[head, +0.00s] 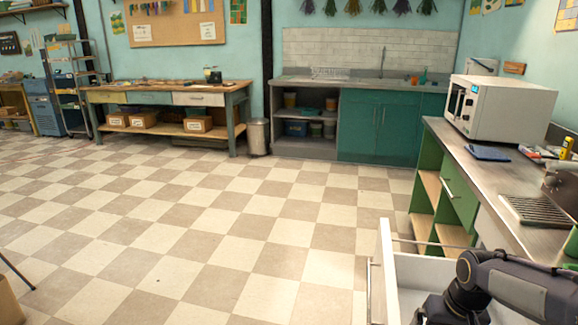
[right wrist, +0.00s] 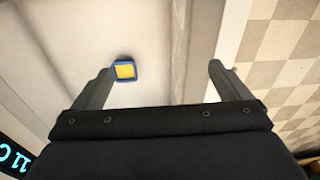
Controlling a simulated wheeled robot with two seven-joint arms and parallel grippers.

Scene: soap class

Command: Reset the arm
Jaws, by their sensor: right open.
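My right arm (head: 515,285) comes in at the lower right of the head view, reaching over an open white drawer (head: 384,265). Its fingertips do not show there. In the right wrist view my right gripper (right wrist: 160,75) has its fingers wide apart with nothing between them. A small blue-edged yellow block (right wrist: 124,71) lies on the pale surface below, near the left finger and apart from it. The drawer's wall (right wrist: 232,40) runs below the right finger. My left gripper is not in view.
The counter (head: 480,175) at the right holds a white microwave (head: 500,105), a blue flat item (head: 487,153) and a dark drain grid (head: 535,210). Checkered floor (head: 200,230) is open to the left. A workbench (head: 170,95) and teal sink cabinet (head: 380,125) stand at the back.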

